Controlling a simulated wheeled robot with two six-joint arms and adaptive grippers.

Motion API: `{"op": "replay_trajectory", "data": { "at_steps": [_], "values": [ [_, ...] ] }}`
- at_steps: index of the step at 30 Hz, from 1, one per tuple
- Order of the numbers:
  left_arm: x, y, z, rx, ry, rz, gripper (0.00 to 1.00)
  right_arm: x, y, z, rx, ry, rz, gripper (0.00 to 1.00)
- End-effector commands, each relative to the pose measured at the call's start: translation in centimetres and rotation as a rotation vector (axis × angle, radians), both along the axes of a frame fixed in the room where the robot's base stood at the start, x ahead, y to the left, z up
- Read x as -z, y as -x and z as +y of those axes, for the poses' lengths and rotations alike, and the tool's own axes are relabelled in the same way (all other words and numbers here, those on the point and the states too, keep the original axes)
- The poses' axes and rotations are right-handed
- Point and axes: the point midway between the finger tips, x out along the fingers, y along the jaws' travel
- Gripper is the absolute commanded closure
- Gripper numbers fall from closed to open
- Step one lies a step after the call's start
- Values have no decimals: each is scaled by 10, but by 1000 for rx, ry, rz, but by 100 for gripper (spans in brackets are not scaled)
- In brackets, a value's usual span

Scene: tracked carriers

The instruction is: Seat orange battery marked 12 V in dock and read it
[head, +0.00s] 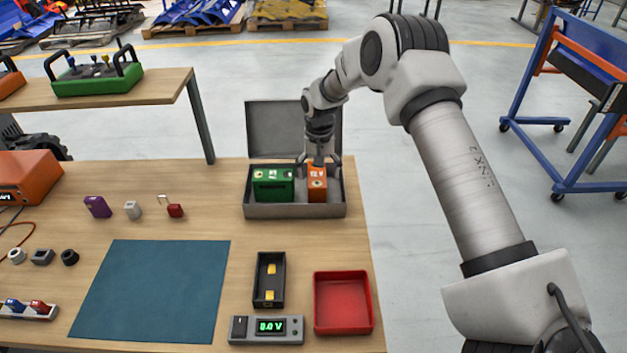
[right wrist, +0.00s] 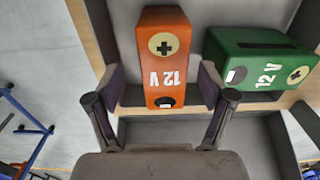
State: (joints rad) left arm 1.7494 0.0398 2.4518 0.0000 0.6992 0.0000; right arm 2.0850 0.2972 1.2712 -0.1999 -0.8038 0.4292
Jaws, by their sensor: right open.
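The orange battery (head: 317,184) stands in the right part of an open grey metal case (head: 295,211). In the right wrist view the orange battery (right wrist: 165,60) shows the marking 12 V and a plus sign. A green battery (head: 273,184) stands to its left, also marked 12 V in the right wrist view (right wrist: 258,58). My right gripper (head: 320,163) is open at the orange battery, its fingers (right wrist: 158,90) on either side of it; contact cannot be told. The black dock (head: 268,279) lies empty with yellow contacts inside. Its meter (head: 266,328) reads 0.0 V. My left gripper is not in view.
A red tray (head: 343,302) is right of the dock and a teal mat (head: 150,291) left of it. Small padlocks (head: 133,210) and rings (head: 69,257) lie farther left. The case lid (head: 274,130) stands up behind the batteries. Wood between case and dock is clear.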

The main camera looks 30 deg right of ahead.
Motion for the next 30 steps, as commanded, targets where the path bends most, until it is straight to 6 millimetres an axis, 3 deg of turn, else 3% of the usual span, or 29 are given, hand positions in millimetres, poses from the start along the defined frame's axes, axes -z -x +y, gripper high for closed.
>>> {"op": "replay_trajectory", "data": {
  "at_steps": [6,13,14,20,30],
  "values": [
    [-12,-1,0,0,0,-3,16,36,-1,0,0,1,3,19],
    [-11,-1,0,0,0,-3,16,41,-2,0,0,1,1,19],
    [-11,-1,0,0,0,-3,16,41,-2,0,0,1,1,26],
    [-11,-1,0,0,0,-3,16,41,-2,0,0,1,1,97],
    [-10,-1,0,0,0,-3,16,38,-3,0,0,2,-3,100]
  ]
}}
